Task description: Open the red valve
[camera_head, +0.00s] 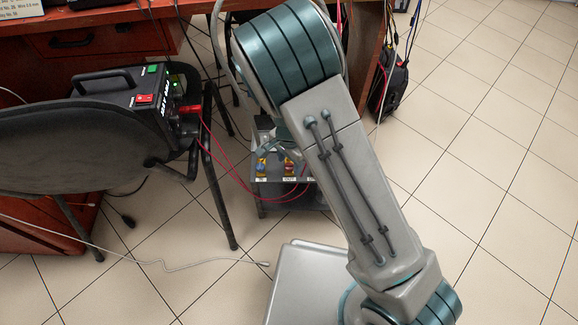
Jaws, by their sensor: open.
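A small red valve (289,168) sits on the front of a low grey unit (268,190) on the floor, above a white label. A blue valve (262,167) is to its left. My gripper (268,147) is just above and behind these valves in the picture, mostly hidden by my own arm. Its fingers look apart, and I see nothing between them. I cannot tell whether it touches the red valve. My arm also hides the right part of the unit.
A black chair (75,140) stands at the left, with a black power box (115,88) by it. A red-brown desk (100,35) is behind. A black bag (390,90) stands at the back. The tiled floor at right is clear.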

